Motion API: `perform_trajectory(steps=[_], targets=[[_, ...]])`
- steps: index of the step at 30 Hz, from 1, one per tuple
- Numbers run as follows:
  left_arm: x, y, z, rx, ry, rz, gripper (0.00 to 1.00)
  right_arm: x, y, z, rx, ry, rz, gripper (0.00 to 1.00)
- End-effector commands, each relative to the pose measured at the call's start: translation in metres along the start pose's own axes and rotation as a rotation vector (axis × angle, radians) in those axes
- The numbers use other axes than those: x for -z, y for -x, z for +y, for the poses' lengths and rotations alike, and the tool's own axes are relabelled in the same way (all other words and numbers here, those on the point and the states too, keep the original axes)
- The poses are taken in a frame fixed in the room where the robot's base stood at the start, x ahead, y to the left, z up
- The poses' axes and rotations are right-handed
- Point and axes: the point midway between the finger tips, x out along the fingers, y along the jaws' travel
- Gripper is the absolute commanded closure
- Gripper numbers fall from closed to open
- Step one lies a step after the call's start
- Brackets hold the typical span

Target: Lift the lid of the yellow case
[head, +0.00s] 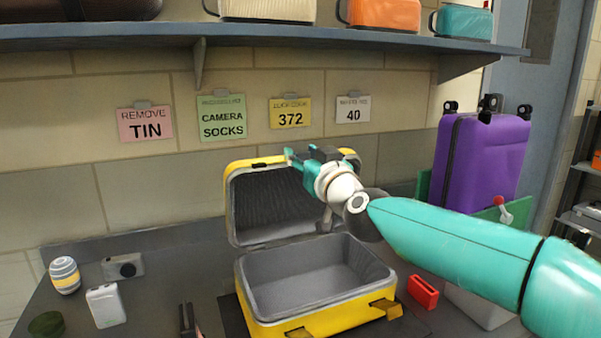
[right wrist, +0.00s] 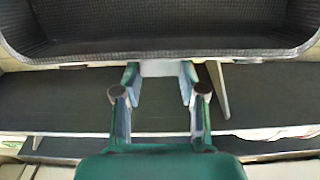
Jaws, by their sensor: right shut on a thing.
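The yellow case (head: 293,326) stands on the worktop with its grey, empty inside facing up. Its lid (head: 236,205) stands raised at the back, its dark ribbed lining towards me. My right gripper (head: 293,157) is at the lid's top edge and is shut on it; the gripper and wrist hide the lid's upper right part. In the right wrist view the fingers (right wrist: 160,72) close around a pale piece at the rim of the lid (right wrist: 170,47). The exact contact is hard to make out. My left gripper is not in view.
A purple suitcase (head: 484,160) stands at the right. A red box (head: 423,291) lies right of the case. A striped jar (head: 65,275), a white device (head: 106,305) and a grey camera (head: 123,267) are at the left. A shelf (head: 330,42) with cases runs above.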

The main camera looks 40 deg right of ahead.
Motion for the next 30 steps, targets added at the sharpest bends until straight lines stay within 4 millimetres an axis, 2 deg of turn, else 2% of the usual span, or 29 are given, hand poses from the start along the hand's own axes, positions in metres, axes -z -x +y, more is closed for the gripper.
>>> perform_trajectory(steps=[3,17,18,21,22,30], targets=[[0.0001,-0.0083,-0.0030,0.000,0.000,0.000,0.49,-0.0035,0.0036,-0.0005,0.002,0.001,0.011,1.00],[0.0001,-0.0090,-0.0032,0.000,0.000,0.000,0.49,-0.0018,0.0048,-0.0004,0.002,0.000,0.016,1.00],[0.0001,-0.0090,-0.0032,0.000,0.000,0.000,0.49,-0.0018,0.0048,-0.0004,0.002,0.000,0.016,0.54],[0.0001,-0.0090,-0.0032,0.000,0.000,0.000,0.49,-0.0017,0.0048,-0.0002,0.002,0.000,0.017,0.38],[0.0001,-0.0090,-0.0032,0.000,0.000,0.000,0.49,-0.0017,0.0048,-0.0001,0.001,0.000,0.017,0.33],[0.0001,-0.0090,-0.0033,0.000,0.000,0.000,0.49,-0.0012,0.0050,0.0004,0.000,0.000,0.018,0.33]])
